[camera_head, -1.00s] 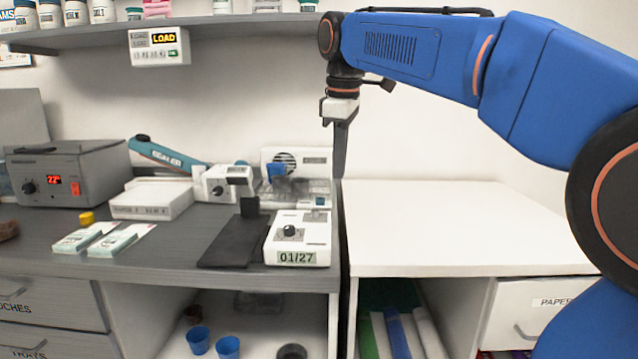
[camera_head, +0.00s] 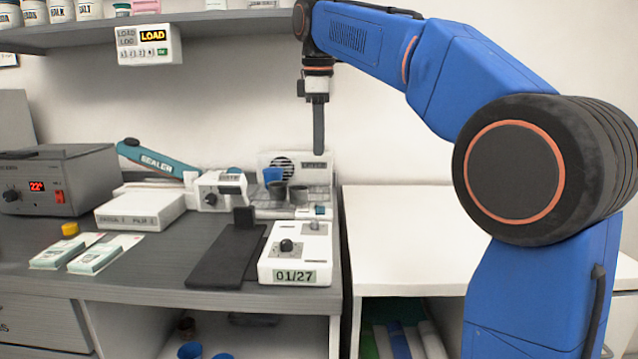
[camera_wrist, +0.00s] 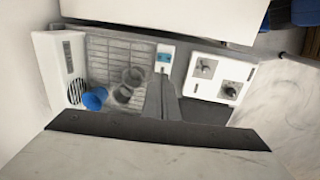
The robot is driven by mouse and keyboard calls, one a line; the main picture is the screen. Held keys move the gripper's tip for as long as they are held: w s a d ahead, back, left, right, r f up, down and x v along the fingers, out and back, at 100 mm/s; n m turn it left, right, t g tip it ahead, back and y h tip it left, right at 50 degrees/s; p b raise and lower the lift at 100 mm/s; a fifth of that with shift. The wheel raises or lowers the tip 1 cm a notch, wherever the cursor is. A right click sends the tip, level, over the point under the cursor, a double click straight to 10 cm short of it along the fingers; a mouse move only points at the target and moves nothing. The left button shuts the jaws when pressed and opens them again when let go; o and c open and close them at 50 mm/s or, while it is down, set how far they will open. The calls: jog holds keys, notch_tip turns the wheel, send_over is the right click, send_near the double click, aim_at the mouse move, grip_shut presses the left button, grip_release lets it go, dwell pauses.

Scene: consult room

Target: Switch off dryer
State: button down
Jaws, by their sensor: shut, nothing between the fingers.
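The dryer is a white unit with a round fan grille on its back panel (camera_head: 293,162) and a wire rack in front. In the wrist view its back panel (camera_wrist: 60,80) is at the left. A small white block with a blue switch (camera_wrist: 164,58) stands at the rack's edge; it shows small in the head view (camera_head: 318,211). I cannot tell the switch's position. A blue cup (camera_wrist: 95,98) and two grey cups (camera_wrist: 128,85) stand on the rack. My gripper (camera_head: 318,150) is shut and empty, pointing down above the rack's right side. It shows in the wrist view (camera_wrist: 162,100) beside the switch block.
A white device marked 01/27 (camera_head: 295,255), with a black knob, stands in front of the dryer. A white sealer with a teal arm (camera_head: 160,160) is to the left. The overhead shelf (camera_head: 90,40) carries a LOAD display (camera_head: 150,45). The white counter (camera_head: 400,230) at right is clear.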

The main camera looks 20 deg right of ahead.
aim_at(319, 207)
jog(key=f, duration=0.4)
jog(key=w+f, duration=0.1)
jog(key=f, duration=0.8)
jog(key=shift+w+d+f, duration=0.25)
jog(key=shift+d+f, duration=0.05)
jog(key=shift+f, duration=0.05)
